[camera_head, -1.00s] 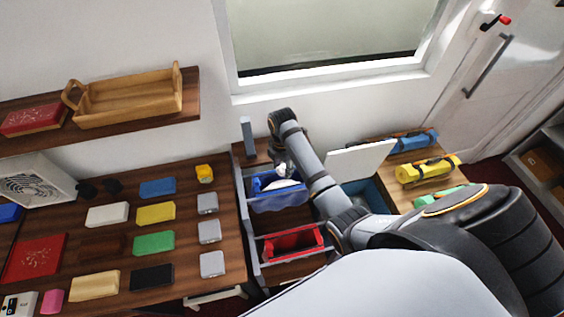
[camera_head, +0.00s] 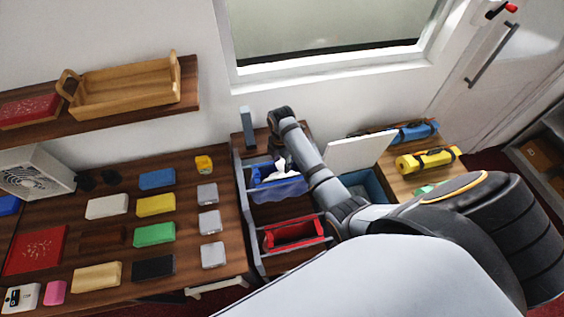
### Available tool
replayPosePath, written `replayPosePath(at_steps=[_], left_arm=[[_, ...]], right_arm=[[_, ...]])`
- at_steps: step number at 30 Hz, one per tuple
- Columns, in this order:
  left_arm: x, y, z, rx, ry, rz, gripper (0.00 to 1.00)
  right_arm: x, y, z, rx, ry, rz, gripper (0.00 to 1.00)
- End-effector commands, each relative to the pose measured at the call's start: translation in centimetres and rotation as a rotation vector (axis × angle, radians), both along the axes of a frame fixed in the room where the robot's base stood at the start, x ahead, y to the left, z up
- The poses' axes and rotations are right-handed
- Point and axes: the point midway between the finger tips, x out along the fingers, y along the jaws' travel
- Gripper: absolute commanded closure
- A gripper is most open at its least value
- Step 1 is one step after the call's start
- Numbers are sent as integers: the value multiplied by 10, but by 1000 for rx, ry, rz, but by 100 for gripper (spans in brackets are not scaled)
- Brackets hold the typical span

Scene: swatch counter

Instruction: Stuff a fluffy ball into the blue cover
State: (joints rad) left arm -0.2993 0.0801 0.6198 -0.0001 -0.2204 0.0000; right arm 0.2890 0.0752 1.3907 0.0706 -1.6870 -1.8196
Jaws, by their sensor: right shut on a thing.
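The blue cover (camera_head: 291,188) hangs open in the upper bay of a grey rack, in the middle of the head view. A white thing (camera_head: 268,174), perhaps the fluffy ball, shows in its mouth; its shape is too small to tell. My right gripper (camera_head: 279,167) points down at the cover's mouth, shut on what looks like this white thing. The fingertips are small and partly hidden by my arm. My left gripper is out of view.
A red cover (camera_head: 293,233) sits in the rack's lower bay. A teal box (camera_head: 372,186) with a raised white lid (camera_head: 358,152) stands right of my arm. Coloured blocks fill the left table. A yellow bag (camera_head: 426,160) lies on the right.

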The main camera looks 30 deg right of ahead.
Motion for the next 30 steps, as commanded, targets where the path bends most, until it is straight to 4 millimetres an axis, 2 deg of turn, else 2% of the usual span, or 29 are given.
replayPosePath(at_steps=[3,9,10,15,22,28,30], left_arm=[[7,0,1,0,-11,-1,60],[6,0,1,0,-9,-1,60],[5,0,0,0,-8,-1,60],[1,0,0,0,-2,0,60],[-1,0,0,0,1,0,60],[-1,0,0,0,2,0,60],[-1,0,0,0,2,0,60]], right_arm=[[-1,2,-2,0,1,0,69],[-1,2,-3,0,1,0,69],[-1,2,-3,0,1,0,55],[-1,2,-3,0,1,0,32],[-1,2,-2,0,1,0,32],[-1,2,-2,0,1,0,6],[-1,2,-2,0,1,0,6]])
